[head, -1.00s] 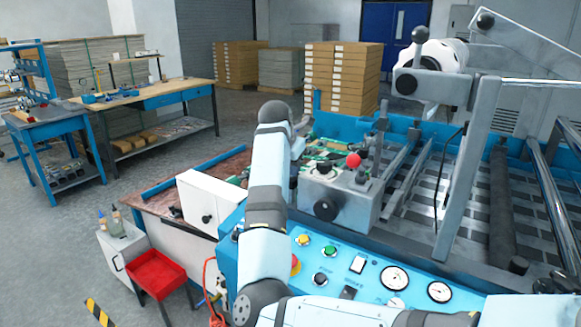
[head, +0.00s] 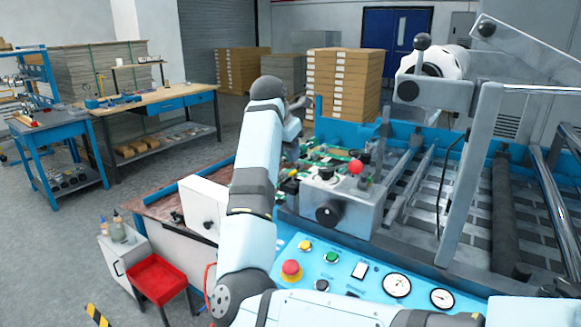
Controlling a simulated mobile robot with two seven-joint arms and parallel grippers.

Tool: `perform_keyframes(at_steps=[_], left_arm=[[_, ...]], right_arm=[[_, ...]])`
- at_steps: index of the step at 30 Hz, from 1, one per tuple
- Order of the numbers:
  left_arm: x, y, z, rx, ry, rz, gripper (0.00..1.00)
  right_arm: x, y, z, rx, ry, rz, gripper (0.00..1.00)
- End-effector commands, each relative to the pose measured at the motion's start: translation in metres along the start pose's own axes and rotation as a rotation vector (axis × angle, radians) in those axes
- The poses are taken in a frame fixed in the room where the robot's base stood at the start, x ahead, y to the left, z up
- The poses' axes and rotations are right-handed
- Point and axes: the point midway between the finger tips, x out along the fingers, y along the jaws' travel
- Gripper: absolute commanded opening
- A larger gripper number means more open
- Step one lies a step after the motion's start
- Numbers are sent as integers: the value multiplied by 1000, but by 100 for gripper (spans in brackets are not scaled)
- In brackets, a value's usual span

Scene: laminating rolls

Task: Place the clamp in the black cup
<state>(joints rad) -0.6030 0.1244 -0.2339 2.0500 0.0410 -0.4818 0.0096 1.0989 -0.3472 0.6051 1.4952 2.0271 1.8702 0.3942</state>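My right arm rises through the middle of the head view. Its gripper (head: 299,104) is mostly hidden behind the wrist and forearm, with only a small dark part showing beyond them. I cannot tell whether it is open or shut, or whether it holds anything. My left gripper is not in view. I cannot make out the clamp or the black cup anywhere in this view.
A blue machine with a control panel (head: 343,262) and grey rollers fills the right side.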

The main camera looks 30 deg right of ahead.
Motion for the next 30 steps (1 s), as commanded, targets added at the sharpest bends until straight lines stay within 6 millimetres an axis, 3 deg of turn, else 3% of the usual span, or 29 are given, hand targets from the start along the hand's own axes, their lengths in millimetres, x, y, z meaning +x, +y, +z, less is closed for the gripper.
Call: perform_keyframes(at_steps=[3,9,26,30], left_arm=[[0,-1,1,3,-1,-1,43],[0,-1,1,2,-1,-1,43],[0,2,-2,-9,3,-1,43],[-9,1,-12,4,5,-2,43]], right_arm=[[-22,1,0,1,0,3,39],[-41,0,0,0,0,1,39],[-44,0,0,0,0,0,39],[-59,0,6,1,-1,0,39]])
